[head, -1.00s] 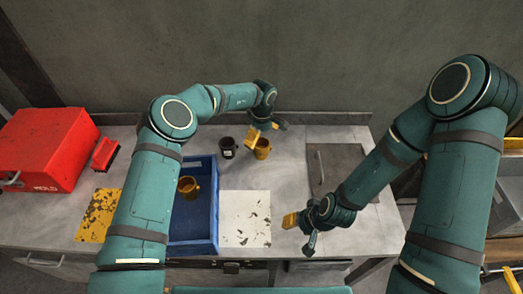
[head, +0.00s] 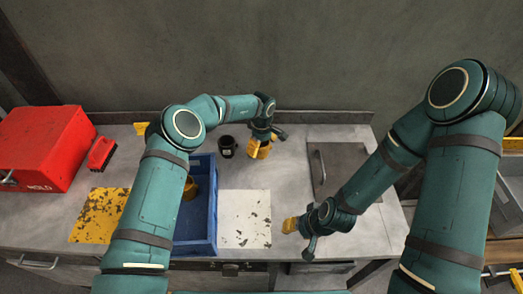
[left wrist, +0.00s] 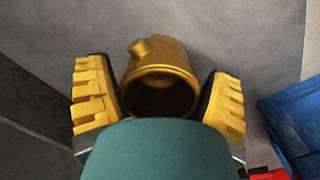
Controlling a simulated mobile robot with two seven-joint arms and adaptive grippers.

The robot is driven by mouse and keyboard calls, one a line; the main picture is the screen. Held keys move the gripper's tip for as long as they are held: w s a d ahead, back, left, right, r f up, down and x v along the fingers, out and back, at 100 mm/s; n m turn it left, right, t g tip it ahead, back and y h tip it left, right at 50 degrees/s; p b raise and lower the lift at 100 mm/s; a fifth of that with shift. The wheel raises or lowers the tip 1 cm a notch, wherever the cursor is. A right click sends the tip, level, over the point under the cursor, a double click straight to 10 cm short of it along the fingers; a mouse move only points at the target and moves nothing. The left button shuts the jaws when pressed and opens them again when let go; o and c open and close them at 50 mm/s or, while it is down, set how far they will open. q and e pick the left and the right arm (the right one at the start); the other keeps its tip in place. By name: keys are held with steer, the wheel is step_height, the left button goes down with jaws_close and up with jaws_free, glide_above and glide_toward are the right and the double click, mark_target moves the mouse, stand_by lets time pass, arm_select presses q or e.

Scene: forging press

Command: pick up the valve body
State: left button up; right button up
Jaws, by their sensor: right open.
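The valve body, a brass-coloured cup-like piece with a short side port, stands on the bench right of the black cup; in the head view (head: 265,153) it is partly hidden by my left gripper (head: 262,144). In the left wrist view the valve body (left wrist: 165,57) sits between my left fingers (left wrist: 160,100), its round mouth facing the camera. The fingers are spread on both sides with narrow gaps; the wrist housing hides its lower part. My right gripper (head: 291,226) is open and empty at the right, above the bench's front edge.
A blue bin (head: 211,202) holds another brass-coloured piece (head: 191,187). A black cup (head: 227,147) stands close left of the valve body. A red box (head: 42,150) and red block (head: 102,152) are at the left. The white worn plate (head: 245,218) is bare.

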arm_select(q)
steer(key=c, duration=0.8)
